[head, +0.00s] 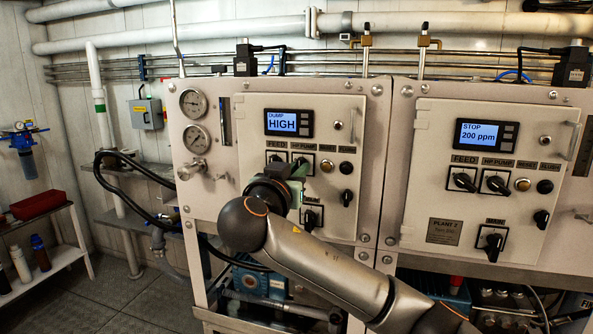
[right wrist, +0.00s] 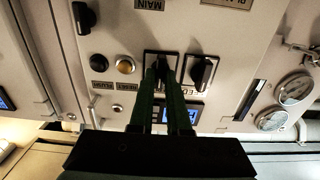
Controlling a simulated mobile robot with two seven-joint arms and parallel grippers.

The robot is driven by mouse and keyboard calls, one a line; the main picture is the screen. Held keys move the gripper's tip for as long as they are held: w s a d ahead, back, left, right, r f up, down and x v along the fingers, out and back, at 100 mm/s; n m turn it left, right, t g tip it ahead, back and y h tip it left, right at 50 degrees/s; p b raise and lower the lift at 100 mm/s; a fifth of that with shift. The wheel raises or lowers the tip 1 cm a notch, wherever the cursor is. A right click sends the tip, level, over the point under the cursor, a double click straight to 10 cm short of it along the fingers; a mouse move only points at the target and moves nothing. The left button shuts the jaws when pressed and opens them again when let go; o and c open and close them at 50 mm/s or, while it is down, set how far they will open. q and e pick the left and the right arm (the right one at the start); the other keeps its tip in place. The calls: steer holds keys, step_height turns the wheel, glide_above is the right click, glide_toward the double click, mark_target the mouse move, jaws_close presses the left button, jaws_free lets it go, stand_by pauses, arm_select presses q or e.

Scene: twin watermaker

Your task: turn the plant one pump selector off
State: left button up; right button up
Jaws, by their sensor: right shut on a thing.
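The plant one panel (head: 255,115) is the left-hand white panel in the head view; its display (head: 289,122) reads DUMP HIGH. My right gripper (head: 298,172) reaches its lower middle, in front of the HP PUMP selector, and hides most of that selector. In the right wrist view, which shows the panel upside down, the green fingers of my right gripper (right wrist: 163,78) are shut on the pump selector (right wrist: 161,62), a black knob. The exact angle of the knob is hidden. The FEED selector (right wrist: 203,72) is just beside the fingers. My left gripper is not in view.
The MAIN selector (head: 311,216) is below, close to my right wrist. A small black knob (head: 346,198) and the RESET and FLUSH buttons are to the right. The plant two panel (head: 480,190), reading STOP 200 ppm, stands further right. Black hoses (head: 125,165) loop at the left.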

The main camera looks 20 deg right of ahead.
jaws_close()
steer(key=shift+n, duration=0.3)
steer(key=shift+n+p, duration=2.55)
steer(key=shift+n, duration=3.15)
steer(key=o, duration=0.6)
jaws_free()
steer(key=shift+o, duration=0.2)
